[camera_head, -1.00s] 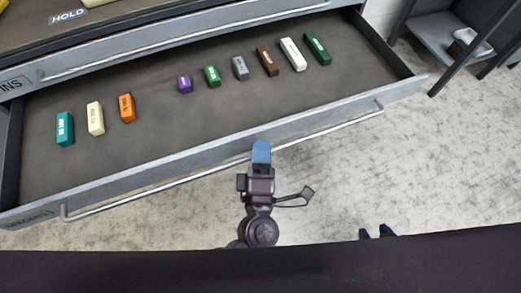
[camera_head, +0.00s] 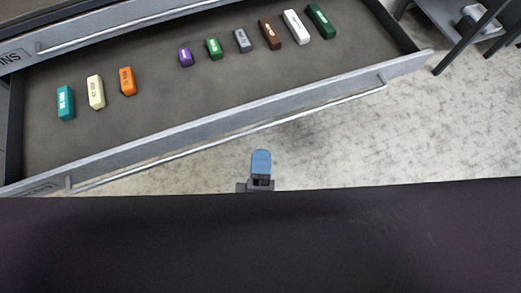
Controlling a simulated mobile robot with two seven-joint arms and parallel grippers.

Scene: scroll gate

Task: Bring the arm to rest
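My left gripper (camera_head: 261,164) shows at the lower middle, in front of the open drawer (camera_head: 235,114). Its blue fingertip part stands over the pale floor, apart from the drawer's handle bar. I see only one blue shape, so I cannot tell whether the fingers are open or shut. No held object shows at the tip. The rest of the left arm is hidden behind the dark surface along the bottom, which I take to be part of my own body. My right gripper is not in view.
Several coloured blocks lie in the drawer, from a teal one (camera_head: 65,103) at left to a dark green one (camera_head: 320,21) at right. A long handle bar (camera_head: 240,134) runs along the drawer front. Bare floor (camera_head: 400,140) lies to the right.

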